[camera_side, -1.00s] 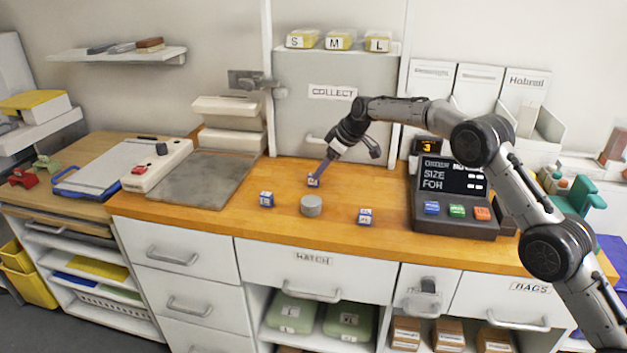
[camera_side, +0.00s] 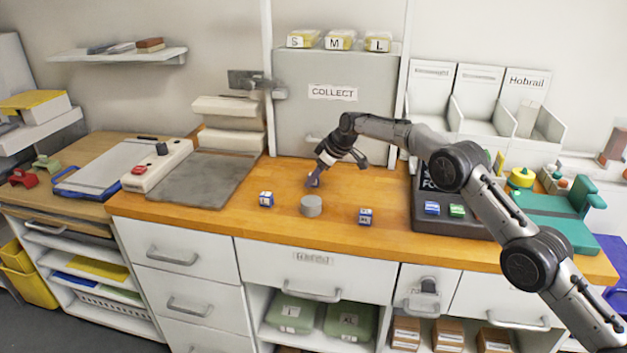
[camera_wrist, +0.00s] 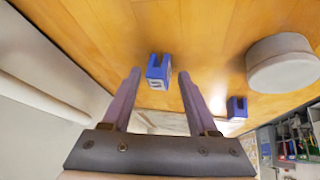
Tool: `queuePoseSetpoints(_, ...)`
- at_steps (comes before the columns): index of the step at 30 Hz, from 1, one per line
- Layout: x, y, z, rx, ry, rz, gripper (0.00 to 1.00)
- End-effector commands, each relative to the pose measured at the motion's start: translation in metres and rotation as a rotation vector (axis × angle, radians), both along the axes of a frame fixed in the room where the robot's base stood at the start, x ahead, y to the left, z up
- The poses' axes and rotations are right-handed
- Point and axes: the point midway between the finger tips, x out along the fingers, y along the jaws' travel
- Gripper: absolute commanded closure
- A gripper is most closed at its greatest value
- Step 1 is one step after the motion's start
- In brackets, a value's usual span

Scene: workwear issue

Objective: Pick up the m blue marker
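Three small blue-and-white markers stand on the wooden counter. One blue marker (camera_wrist: 158,72) is straight ahead between my fingertips in the wrist view; its label is too blurred to read surely. In the side view my fingers largely cover it. My gripper (camera_side: 313,182) is open and low over the counter at this marker; in the wrist view the fingers (camera_wrist: 159,74) show gaps on both sides of it. A second blue marker (camera_side: 266,199) stands to the left and a third blue marker (camera_side: 365,216) to the right. I cannot surely tell which is m.
A grey round puck (camera_side: 311,206) stands in front of my gripper, among the markers. A dark grey mat (camera_side: 200,180) lies at left. A console (camera_side: 440,226) with coloured blocks stands at right, partly behind my arm. The COLLECT hatch (camera_side: 335,115) rises behind.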

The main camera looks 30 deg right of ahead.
Motion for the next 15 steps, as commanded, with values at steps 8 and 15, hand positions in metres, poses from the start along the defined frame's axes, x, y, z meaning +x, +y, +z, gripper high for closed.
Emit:
queuePoseSetpoints(8, -0.0003, -0.0001, -0.0002, 0.0, 0.001, 0.0, 0.93)
queuePoseSetpoints(15, -0.0003, -0.0001, -0.0003, 0.0, 0.001, 0.0, 1.0)
